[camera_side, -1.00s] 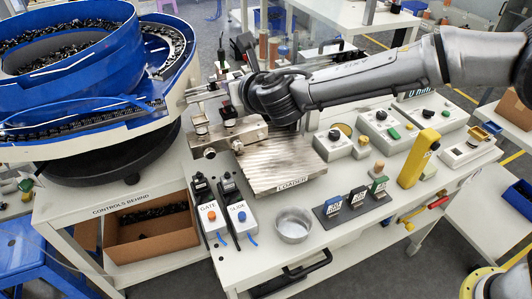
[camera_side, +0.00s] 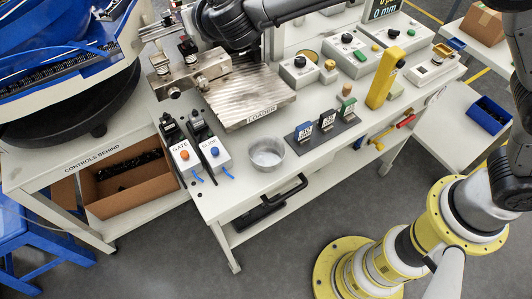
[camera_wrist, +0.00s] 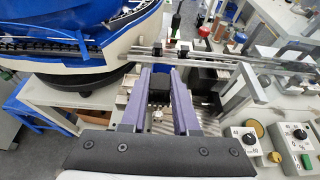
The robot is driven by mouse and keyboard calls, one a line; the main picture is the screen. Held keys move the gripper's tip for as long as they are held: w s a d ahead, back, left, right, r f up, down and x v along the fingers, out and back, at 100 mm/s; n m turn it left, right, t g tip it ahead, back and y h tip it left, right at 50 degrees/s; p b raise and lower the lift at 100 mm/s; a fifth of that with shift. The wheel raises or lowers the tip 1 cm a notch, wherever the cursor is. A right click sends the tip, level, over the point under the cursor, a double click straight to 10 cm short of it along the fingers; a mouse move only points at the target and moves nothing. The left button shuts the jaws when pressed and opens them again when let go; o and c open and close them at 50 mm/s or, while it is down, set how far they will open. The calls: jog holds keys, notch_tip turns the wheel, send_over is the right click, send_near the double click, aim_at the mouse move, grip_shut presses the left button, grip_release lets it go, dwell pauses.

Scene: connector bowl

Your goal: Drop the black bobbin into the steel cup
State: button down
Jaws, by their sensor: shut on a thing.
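My gripper (camera_wrist: 160,72) shows in the wrist view with its two purple fingers reaching ahead, over the metal loader fixture. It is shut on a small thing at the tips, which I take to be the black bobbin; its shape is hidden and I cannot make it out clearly. In the side view the fingers are hard to tell from the fixture parts behind my wrist, near the top. The steel cup (camera_side: 266,154) is a round, open metal cup standing upright near the table's front edge, below the loader plate. It looks empty, well apart from my gripper.
The ribbed loader plate (camera_side: 248,97) lies between the fixture block (camera_side: 190,74) and the cup. The gate and slide boxes (camera_side: 200,152) stand left of the cup, a rack of labelled switches (camera_side: 326,124) to its right. A yellow post (camera_side: 386,78) stands farther right.

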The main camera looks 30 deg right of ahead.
jog(key=shift+d+r+m+h, duration=0.1)
jog(key=shift+d+m+h, duration=0.05)
jog(key=shift+m+h, duration=0.2)
notch_tip(320, 180, down, 4)
jog(key=s+d+m+h, duration=0.1)
jog(key=s+d+h, duration=0.1)
jog(key=d, duration=0.1)
jog(key=n+y, duration=0.2)
jog(key=y, duration=0.1)
send_over(274, 157)
jog(key=shift+f, duration=10.1)
jog(key=c, duration=0.6)
grip_release()
